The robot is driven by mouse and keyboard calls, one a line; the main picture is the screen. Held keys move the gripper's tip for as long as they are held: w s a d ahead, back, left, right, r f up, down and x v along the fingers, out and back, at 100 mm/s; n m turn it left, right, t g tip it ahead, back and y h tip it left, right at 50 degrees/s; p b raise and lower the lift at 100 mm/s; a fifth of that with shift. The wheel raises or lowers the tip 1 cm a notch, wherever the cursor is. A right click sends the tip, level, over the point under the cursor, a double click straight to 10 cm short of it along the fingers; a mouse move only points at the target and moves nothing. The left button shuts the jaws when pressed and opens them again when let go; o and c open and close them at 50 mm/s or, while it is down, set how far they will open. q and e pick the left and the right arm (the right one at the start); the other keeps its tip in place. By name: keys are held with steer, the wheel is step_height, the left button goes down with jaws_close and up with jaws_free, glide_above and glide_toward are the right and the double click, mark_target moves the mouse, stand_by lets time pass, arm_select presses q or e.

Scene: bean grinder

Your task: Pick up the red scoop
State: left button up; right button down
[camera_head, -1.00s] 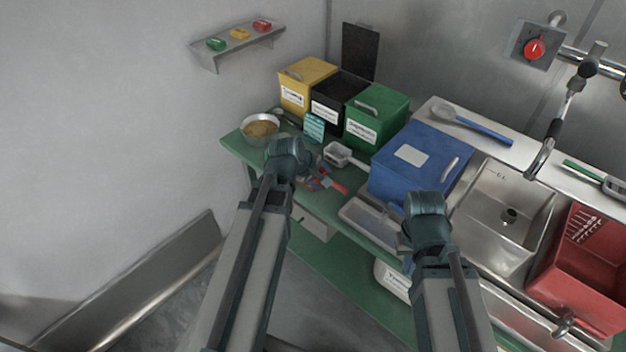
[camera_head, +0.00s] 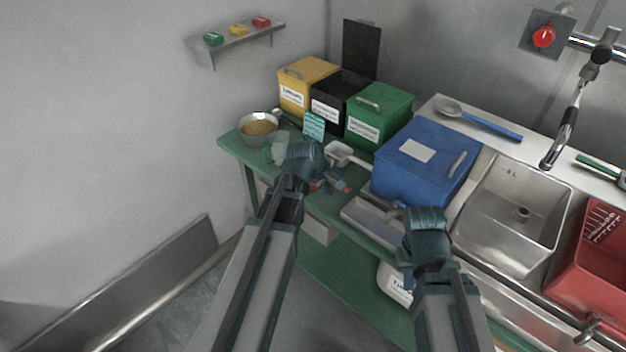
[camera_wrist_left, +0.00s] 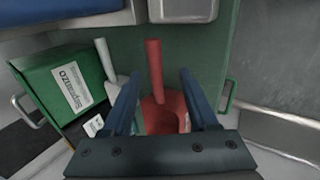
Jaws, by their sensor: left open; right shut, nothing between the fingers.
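The red scoop lies on the green worktop. In the head view my left gripper (camera_head: 333,182) covers most of it, and a red part (camera_head: 317,186) shows beside the fingers. In the left wrist view the red scoop's bowl (camera_wrist_left: 160,115) is between the blue fingers of my left gripper (camera_wrist_left: 158,78), and its handle (camera_wrist_left: 153,68) points away past the fingertips. That gripper is open around the scoop; I cannot tell whether it touches. My right gripper (camera_head: 393,212) is shut and empty over the front of the counter, near the blue bin.
A white scoop (camera_head: 340,150) lies close to the red one, and it also shows in the left wrist view (camera_wrist_left: 104,62). A bowl of beans (camera_head: 258,128) and a clear cup (camera_head: 280,146) stand to the left. Yellow, black and green bins (camera_head: 378,115) stand behind; a blue bin (camera_head: 425,160) is right.

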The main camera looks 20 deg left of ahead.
arm_select(q)
steer(key=b+x, duration=0.1)
steer(key=x, duration=0.1)
steer(key=b+x, duration=0.2)
steer(key=x, duration=0.1)
steer(key=shift+w+r, duration=0.2)
steer(key=shift+w, duration=0.05)
steer(key=shift+r, duration=0.1)
jaws_close()
